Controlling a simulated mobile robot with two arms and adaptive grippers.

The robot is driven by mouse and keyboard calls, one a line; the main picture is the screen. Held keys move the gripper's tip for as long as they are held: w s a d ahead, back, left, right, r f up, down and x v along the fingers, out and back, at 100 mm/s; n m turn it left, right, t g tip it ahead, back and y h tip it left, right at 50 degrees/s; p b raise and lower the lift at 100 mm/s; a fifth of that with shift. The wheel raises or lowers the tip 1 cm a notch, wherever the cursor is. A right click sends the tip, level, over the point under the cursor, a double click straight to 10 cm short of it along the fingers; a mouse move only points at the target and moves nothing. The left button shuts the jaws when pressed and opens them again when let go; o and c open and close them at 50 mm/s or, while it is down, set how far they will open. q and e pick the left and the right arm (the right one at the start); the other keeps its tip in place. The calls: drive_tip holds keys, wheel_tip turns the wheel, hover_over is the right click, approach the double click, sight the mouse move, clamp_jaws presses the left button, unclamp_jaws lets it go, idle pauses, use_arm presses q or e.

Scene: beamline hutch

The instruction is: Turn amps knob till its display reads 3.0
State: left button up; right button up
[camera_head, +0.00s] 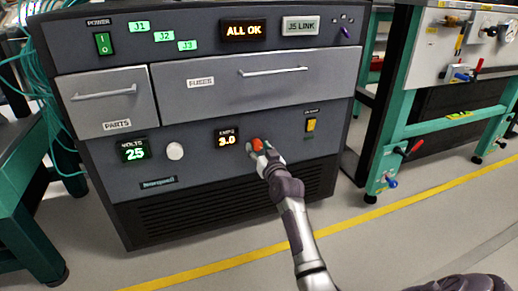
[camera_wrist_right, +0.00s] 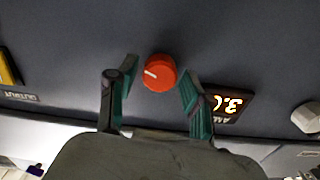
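The amps knob (camera_wrist_right: 160,73) is a round red-orange dial with a pale pointer mark. It also shows in the head view (camera_head: 257,145), partly behind my gripper. The amps display (camera_head: 226,140) to its left appears to read 3.0; in the wrist view it is upside down and partly covered by a finger (camera_wrist_right: 233,103). My right gripper (camera_wrist_right: 160,80) is open, with one green-padded finger on each side of the knob. The left finger shows a small gap; I cannot tell whether the right finger touches. My left gripper is not in view.
The volts display (camera_head: 133,150) reads 25, with a white knob (camera_head: 175,151) beside it. A yellow switch (camera_head: 310,125) is right of the amps knob. The parts drawer (camera_head: 105,108) and fuses drawer (camera_head: 245,88) above are shut. A green-framed bench (camera_head: 405,130) stands at right.

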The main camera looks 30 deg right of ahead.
drive_tip(key=shift+o, duration=0.2)
drive_tip(key=v, duration=1.2)
